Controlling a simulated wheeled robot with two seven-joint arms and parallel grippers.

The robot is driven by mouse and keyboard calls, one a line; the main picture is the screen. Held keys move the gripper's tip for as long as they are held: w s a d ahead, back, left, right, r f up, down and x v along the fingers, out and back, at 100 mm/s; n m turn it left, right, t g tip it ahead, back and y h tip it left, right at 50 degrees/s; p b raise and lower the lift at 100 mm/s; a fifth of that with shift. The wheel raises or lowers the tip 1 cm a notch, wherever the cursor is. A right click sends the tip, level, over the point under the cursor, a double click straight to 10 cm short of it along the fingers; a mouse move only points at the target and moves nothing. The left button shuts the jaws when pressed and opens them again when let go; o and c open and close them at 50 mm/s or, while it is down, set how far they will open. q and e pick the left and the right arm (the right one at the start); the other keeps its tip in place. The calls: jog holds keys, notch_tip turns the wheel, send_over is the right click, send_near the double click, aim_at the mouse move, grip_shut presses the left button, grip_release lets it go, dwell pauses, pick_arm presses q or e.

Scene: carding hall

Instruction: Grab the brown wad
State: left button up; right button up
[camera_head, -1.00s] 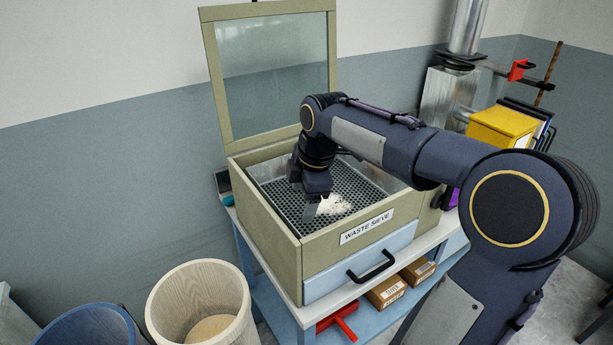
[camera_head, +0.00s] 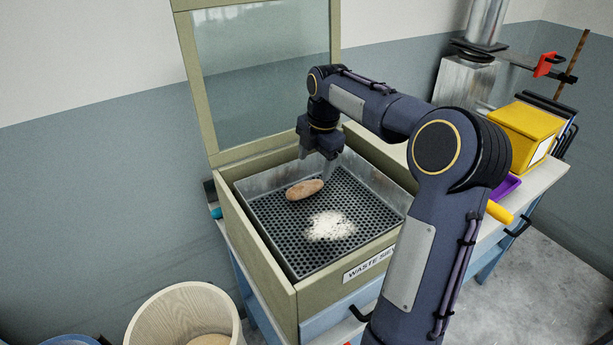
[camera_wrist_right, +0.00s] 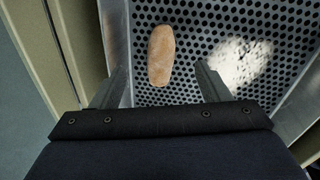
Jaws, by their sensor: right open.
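The brown wad (camera_head: 304,190) is an oval lump lying on the perforated black plate (camera_head: 290,243) inside the waste sieve box. My right gripper (camera_head: 317,172) is above the plate, just behind the wad, with its fingers pointing down. In the right wrist view the wad (camera_wrist_right: 161,55) shows whole, ahead of the fingertips and between their lines. The right gripper (camera_wrist_right: 160,80) is open with nothing between its fingers. A pale fluffy patch (camera_head: 330,226) lies on the plate near the wad. My left gripper is not in view.
The box has olive wooden walls (camera_head: 262,243), and its glass lid (camera_head: 262,75) stands open behind. A wooden bin (camera_head: 184,310) stands at the lower left. A yellow bin (camera_head: 527,130) and purple tray (camera_head: 505,187) are on the right.

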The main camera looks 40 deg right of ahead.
aim_at(312, 181)
jog(key=shift+w+d+f+p, duration=0.1)
jog(key=shift+w+f+p, duration=0.1)
jog(key=shift+f, duration=1.05)
jog(key=shift+w+a+f+p, duration=0.1)
jog(key=shift+w+f+p, duration=0.15)
jog(key=shift+f, duration=1)
jog(key=shift+w+d+f+p, duration=0.1)
jog(key=shift+w+f+p, duration=0.1)
jog(key=shift+f, duration=1.05)
jog(key=shift+c, duration=0.2)
jog(key=c, duration=1)
